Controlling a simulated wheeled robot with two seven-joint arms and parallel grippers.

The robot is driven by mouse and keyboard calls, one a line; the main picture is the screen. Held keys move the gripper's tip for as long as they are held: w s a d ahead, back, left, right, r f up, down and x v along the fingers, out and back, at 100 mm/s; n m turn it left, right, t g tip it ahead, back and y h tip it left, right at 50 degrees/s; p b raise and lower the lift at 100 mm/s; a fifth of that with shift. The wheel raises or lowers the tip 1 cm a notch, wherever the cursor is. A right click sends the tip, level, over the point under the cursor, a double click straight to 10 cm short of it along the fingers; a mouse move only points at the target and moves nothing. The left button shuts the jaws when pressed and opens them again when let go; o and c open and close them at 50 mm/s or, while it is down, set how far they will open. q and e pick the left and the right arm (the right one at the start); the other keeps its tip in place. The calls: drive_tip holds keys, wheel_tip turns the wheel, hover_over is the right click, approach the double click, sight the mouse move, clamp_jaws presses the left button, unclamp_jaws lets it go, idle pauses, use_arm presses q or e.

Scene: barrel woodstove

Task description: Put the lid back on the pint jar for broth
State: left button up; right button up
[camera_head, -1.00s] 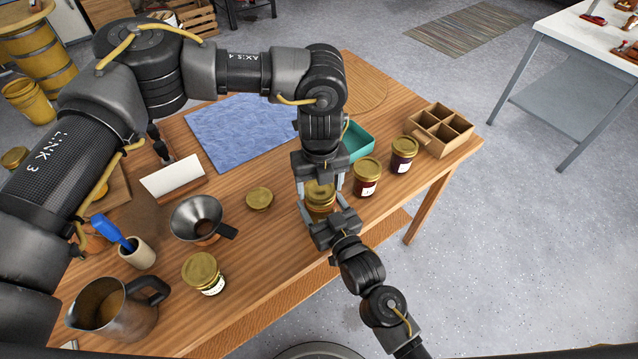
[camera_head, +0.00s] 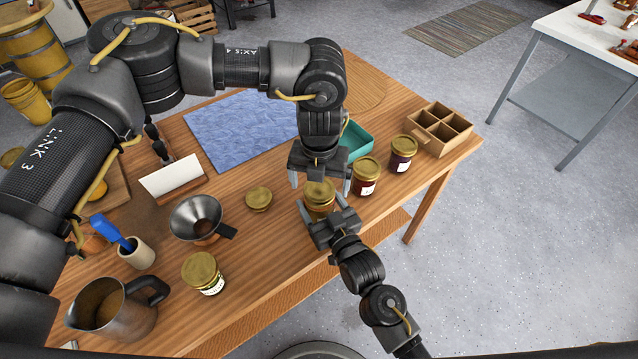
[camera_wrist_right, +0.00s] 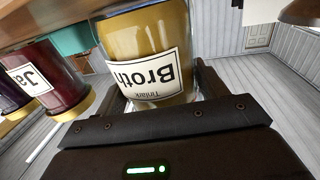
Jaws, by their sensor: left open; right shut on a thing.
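The pint jar for broth (camera_head: 319,207) stands near the table's front edge; its upside-down "Broth" label shows in the right wrist view (camera_wrist_right: 145,72). A gold lid (camera_head: 319,187) appears to lie level on its top; the wrist view does not show that end clearly. My right gripper (camera_head: 319,214) is shut on the jar from the front. My left gripper (camera_head: 320,182) is open and points down, its fingers on either side of the lid with gaps. Whether the lid is fully seated I cannot tell.
Two lidded dark jars (camera_head: 366,178) (camera_head: 403,155) stand close on the right, before a divided box (camera_head: 441,130). A loose gold disc (camera_head: 258,197), a funnel (camera_head: 197,218), a lidded jar (camera_head: 203,273) and a metal pitcher (camera_head: 112,306) are left. A blue cloth (camera_head: 240,132) lies behind.

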use_arm(q)
wheel_tip(320, 180, up, 11)
idle(0.4)
use_arm(e)
drive_tip(key=o, duration=2)
drive_tip(key=shift+c, duration=0.2)
use_arm(q)
drive_tip(key=shift+f+b, duration=0.9)
drive_tip(key=shift+b, duration=0.1)
use_arm(e)
drive_tip(key=v, duration=1.1)
drive_tip(key=shift+w, duration=0.1)
